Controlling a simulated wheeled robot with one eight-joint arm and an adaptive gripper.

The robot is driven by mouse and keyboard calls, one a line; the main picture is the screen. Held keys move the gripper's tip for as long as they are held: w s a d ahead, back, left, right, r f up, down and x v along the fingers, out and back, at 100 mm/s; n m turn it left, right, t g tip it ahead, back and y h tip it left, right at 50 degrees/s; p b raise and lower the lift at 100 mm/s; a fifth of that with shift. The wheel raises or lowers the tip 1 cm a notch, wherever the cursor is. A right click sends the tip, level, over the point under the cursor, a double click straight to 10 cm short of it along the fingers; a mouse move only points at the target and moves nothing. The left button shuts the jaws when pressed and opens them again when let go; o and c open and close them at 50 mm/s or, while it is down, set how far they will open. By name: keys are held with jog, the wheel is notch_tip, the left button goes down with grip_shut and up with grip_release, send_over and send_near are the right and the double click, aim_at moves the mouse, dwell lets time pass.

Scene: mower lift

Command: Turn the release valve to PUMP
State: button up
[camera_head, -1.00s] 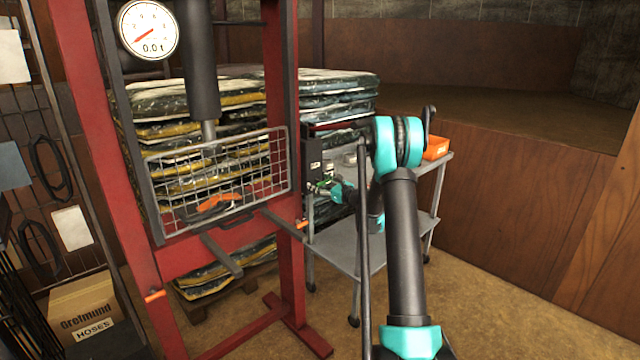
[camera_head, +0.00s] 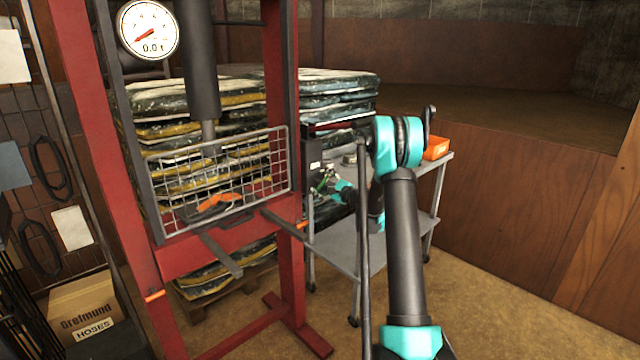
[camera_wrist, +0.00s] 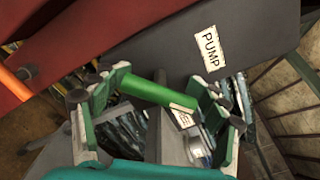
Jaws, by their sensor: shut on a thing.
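The release valve's green handle (camera_wrist: 150,90) lies between my gripper's fingers (camera_wrist: 160,92) in the wrist view, and the gripper is shut on it. The handle slants from upper left to lower right. A white PUMP label (camera_wrist: 210,48) is on the dark grey pump box (camera_wrist: 160,45), above and right of the handle. A second white label (camera_wrist: 184,115), partly hidden, shows at the handle's lower right end. In the head view my gripper (camera_head: 324,184) is small at the dark box (camera_head: 314,150) beside the press, and the valve there is mostly hidden.
The red press frame (camera_head: 285,200) with its wire guard (camera_head: 170,190) stands just left of my gripper. A grey cart (camera_head: 345,245) with an orange bin (camera_head: 437,148) is behind my arm. Stacked wrapped bags (camera_head: 330,85) lie behind. Floor at right is clear.

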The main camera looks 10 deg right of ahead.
jog(key=n, duration=0.5)
jog(key=shift+n, duration=2.5)
jog(key=o, duration=1.2)
jog(key=v, duration=1.2)
